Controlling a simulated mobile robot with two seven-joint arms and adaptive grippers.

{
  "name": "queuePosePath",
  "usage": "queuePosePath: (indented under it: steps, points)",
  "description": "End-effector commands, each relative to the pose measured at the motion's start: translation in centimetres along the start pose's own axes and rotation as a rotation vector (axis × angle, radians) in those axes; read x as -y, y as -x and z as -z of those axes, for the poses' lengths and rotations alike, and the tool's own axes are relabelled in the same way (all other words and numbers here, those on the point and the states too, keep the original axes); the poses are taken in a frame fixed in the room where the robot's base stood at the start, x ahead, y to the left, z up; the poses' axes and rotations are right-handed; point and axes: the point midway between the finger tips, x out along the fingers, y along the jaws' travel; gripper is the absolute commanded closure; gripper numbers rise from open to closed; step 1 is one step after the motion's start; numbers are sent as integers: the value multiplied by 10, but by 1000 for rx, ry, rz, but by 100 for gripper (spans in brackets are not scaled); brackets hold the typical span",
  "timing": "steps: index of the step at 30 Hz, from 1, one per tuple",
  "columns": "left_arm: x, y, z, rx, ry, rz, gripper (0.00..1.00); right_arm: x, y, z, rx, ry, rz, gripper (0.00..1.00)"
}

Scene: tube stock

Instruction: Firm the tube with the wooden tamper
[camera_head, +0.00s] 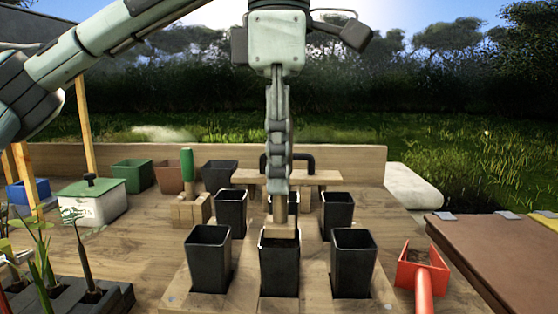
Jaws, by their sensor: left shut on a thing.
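My left gripper (279,188) comes down from above, shut on the wooden tamper (282,231) by its upright handle. The tamper's pale block foot is at the mouth of the front middle black tube (279,273). I cannot tell whether the foot touches anything inside. The front left tube (208,262) and front right tube (353,266) stand upright on either side. Behind them stand a back left tube (231,213) and a back right tube (338,214). My right gripper is not in view.
A green-handled tool (187,165) stands in a wooden block. A white tub (92,202) with a green lid and potted seedlings (90,290) are at left. A red scoop (422,270) lies at right beside a brown raised surface (505,255). A wooden backboard (350,160) closes the rear.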

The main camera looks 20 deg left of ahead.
Motion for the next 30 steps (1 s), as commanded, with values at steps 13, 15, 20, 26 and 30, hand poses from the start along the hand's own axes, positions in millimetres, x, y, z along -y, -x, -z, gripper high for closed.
queuePosePath:
  steps: [13, 15, 20, 26, 30]
  points:
    - [0, -7, 0, 0, 0, 1, 100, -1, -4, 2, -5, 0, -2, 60]
    - [0, -9, 0, 0, 0, 1, 100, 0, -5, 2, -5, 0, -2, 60]
    - [0, -14, 0, 0, 0, 1, 100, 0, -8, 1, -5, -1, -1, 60]
    - [0, -18, 0, 0, 0, 1, 100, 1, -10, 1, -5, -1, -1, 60]
    - [0, -18, 0, 0, 0, 0, 100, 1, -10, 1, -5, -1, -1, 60]
